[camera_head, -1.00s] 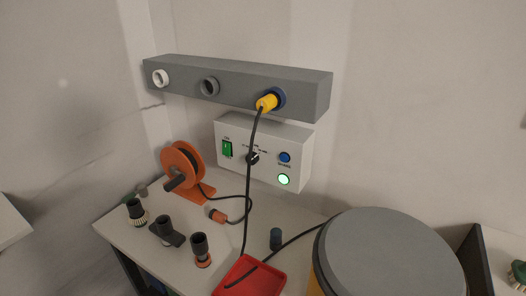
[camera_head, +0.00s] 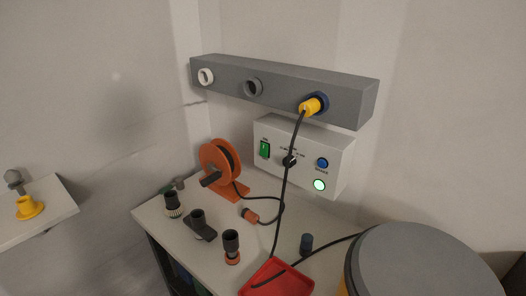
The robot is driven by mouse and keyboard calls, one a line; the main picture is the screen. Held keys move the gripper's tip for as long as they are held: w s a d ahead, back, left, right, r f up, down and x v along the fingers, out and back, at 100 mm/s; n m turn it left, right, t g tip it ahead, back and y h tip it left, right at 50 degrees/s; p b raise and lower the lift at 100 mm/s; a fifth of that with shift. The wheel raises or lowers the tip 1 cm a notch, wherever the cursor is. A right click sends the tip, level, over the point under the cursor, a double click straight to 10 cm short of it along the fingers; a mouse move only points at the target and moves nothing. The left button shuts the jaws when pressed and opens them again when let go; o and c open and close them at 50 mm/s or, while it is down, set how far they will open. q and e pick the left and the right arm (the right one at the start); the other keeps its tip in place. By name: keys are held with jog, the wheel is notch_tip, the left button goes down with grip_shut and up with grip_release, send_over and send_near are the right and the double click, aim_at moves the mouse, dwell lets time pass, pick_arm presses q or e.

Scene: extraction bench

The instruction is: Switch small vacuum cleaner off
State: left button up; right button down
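A white control box (camera_head: 300,147) is on the wall above the bench. It has a green rocker switch (camera_head: 265,149) at its left, a black knob (camera_head: 289,161) in the middle, a blue button (camera_head: 322,163) at its right and a lit green lamp (camera_head: 319,185) below that. A yellow plug (camera_head: 310,107) sits in the blue-ringed socket of the grey rail (camera_head: 228,82), and its black cable hangs past the box, close to the knob. A large drum with a grey lid (camera_head: 425,262), perhaps the vacuum cleaner, stands at the lower right, partly cut off. Neither gripper is in view.
On the white bench (camera_head: 155,213) are an orange cable reel (camera_head: 220,160), several dark fittings such as one with an orange base (camera_head: 231,247), a red tray (camera_head: 256,288) and a dark blue cap (camera_head: 307,243). A side shelf (camera_head: 55,207) holds a yellow part (camera_head: 29,207).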

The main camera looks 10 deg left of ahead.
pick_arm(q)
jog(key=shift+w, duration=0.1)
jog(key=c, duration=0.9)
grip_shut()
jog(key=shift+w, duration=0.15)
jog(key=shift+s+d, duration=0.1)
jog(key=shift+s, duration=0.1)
